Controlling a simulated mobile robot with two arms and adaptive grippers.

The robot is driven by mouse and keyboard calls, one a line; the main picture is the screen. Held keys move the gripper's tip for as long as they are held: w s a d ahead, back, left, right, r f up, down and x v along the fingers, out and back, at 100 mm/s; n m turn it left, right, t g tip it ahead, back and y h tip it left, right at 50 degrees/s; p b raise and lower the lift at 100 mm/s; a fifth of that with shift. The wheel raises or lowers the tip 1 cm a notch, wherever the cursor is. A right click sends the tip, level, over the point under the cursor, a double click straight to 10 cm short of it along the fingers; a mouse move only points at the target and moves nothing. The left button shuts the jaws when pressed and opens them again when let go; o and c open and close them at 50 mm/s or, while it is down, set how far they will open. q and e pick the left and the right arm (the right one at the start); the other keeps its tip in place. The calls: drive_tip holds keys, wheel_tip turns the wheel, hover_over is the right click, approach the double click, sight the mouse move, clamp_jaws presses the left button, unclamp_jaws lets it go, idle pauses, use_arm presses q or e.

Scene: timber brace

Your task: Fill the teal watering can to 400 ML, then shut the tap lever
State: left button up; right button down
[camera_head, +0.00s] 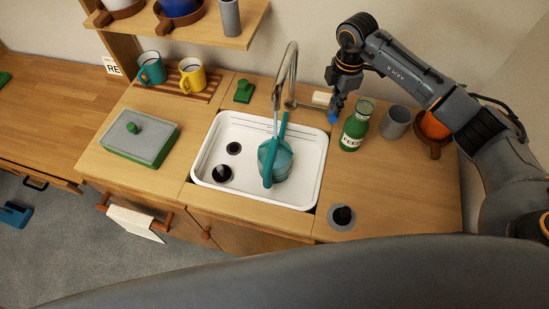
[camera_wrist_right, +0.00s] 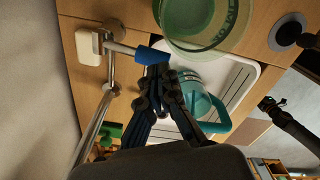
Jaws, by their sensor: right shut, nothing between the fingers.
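The teal watering can (camera_head: 275,160) stands in the white sink (camera_head: 312,172) under the tap (camera_head: 289,65), and a water stream (camera_head: 275,122) falls to it. Its level marks cannot be read. It shows partly behind my fingers in the wrist view (camera_wrist_right: 197,98). The tap lever ends in a blue grip (camera_head: 332,118), also in the wrist view (camera_wrist_right: 152,54). My right gripper (camera_head: 338,108) is shut and empty, its fingertips (camera_wrist_right: 158,72) close beside the grip; contact is unclear. A dark arm-like shape in the wrist view, possibly my left gripper (camera_wrist_right: 268,104), is too small to judge.
A green jar labelled FEED (camera_head: 354,127) and a grey cup (camera_head: 395,121) stand right of the lever. A cream block (camera_head: 321,98) lies behind it. A green-edged box (camera_head: 129,137) is left of the sink. Mugs (camera_head: 191,75) stand on a rack further back.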

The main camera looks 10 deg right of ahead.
drive_tip(key=shift+f+b, duration=1)
drive_tip(key=shift+f, duration=0.5)
idle(4.2)
drive_tip(key=shift+f+b, duration=0.3)
drive_tip(key=shift+f, duration=0.15)
wheel_tip(320, 180, up, 7)
drive_tip(key=p, duration=0.5)
drive_tip(key=shift+r+p, duration=0.1)
drive_tip(key=shift+p, duration=0.2)
